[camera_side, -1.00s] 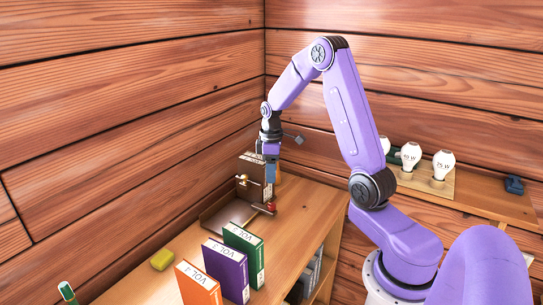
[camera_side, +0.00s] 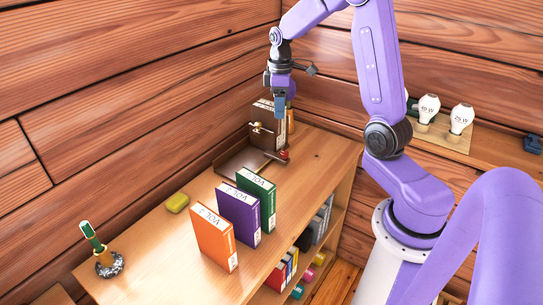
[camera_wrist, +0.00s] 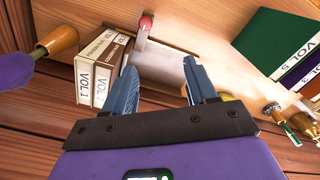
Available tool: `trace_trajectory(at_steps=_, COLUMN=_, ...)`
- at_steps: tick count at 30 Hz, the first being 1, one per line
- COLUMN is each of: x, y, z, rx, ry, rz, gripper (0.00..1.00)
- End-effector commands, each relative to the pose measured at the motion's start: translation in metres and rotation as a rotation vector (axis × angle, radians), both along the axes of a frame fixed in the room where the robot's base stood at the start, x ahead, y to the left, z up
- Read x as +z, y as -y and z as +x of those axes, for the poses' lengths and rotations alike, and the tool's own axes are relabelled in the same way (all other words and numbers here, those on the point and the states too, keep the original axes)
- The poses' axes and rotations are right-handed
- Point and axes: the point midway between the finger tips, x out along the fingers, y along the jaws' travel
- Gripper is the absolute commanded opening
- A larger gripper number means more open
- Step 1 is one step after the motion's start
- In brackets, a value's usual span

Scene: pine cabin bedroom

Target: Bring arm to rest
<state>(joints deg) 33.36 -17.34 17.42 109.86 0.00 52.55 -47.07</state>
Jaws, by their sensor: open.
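My gripper (camera_side: 280,110) is open and empty, pointing down above the far end of the wooden shelf top (camera_side: 318,150). In the wrist view its two fingers (camera_wrist: 160,78) are spread, with nothing between them. Pale-spined volumes (camera_wrist: 88,82), one marked VOL 1, stand below and beside the fingers, at the brown bookend (camera_side: 240,160) with a red knob (camera_side: 284,155). The gripper looks apart from them.
Green (camera_side: 258,190), purple (camera_side: 238,212) and orange (camera_side: 212,236) books stand on the shelf top. A yellow block (camera_side: 178,202) lies behind them. A green-topped item in a speckled holder (camera_side: 110,266) stands at left. Bulbs (camera_side: 428,108) stand on the right ledge.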

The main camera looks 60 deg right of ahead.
Motion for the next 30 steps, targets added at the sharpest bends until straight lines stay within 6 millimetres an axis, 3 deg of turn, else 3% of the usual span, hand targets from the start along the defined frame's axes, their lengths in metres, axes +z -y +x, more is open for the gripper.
trace_trajectory(at_steps=3, x=0.007, y=-0.041, z=-0.007, rx=0.057, ry=0.005, rz=-0.001, gripper=0.57)
trace_trajectory(at_steps=8, x=0.014, y=-0.091, z=-0.026, rx=0.123, ry=0.007, rz=0.001, gripper=0.57)
trace_trajectory(at_steps=15, x=0.022, y=-0.154, z=-0.071, rx=0.223, ry=0.013, rz=0.003, gripper=0.57)
trace_trajectory(at_steps=24, x=0.026, y=-0.206, z=-0.145, rx=0.350, ry=0.017, rz=0.009, gripper=0.57)
trace_trajectory(at_steps=30, x=0.026, y=-0.222, z=-0.200, rx=0.434, ry=0.018, rz=0.016, gripper=0.57)
